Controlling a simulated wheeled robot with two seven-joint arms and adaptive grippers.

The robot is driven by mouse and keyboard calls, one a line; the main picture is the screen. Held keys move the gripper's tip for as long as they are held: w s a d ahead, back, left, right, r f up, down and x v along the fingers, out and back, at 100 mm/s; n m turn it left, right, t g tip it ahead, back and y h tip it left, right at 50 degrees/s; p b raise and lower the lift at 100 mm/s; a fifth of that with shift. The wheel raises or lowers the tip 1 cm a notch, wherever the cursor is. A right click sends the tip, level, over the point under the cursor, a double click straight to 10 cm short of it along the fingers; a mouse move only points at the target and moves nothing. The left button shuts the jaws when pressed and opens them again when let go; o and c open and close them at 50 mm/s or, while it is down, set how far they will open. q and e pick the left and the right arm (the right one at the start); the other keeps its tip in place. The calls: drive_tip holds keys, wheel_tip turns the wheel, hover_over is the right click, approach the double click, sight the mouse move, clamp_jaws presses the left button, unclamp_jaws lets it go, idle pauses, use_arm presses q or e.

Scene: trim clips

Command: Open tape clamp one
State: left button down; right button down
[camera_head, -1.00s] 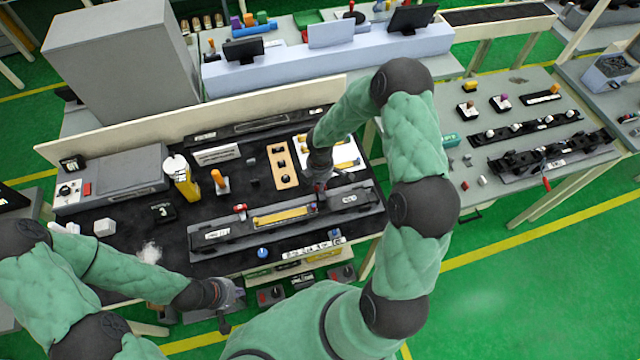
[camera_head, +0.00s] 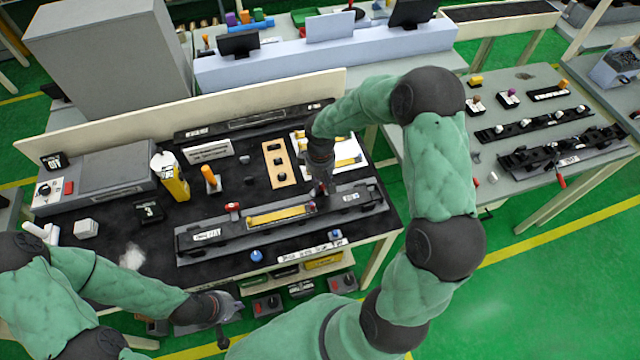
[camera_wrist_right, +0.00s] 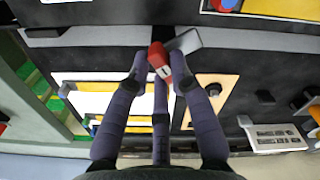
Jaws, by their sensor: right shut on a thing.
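The long dark fixture (camera_head: 205,236) lies along the front of the black bench top, with a yellow strip (camera_head: 275,216) in its middle. My right gripper (camera_head: 322,190) is over the back edge of the fixture's right half. In the right wrist view its fingers (camera_wrist_right: 158,72) are closed around a red clamp handle (camera_wrist_right: 159,60) with a white label that looks like a 1. A grey metal piece (camera_wrist_right: 184,41) sits beside the handle. A second red clamp (camera_head: 232,206) stands left of the strip. My left gripper (camera_head: 212,308) hangs in front of the bench, its fingers unclear.
Behind the fixture stand a tan block with holes (camera_head: 279,164), a white tray with yellow parts (camera_head: 345,155), an orange-handled tool (camera_head: 209,178) and a yellow bottle (camera_head: 172,178). A blue knob (camera_head: 256,256) is at the front edge. Bench top left of the fixture is fairly clear.

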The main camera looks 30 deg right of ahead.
drive_tip(key=shift+m+b, duration=1.1)
drive_tip(key=shift+m, duration=0.9)
drive_tip(key=c, duration=1.1)
unclamp_jaws()
drive_tip(key=shift+r, duration=0.1)
wheel_tip(320, 180, up, 12)
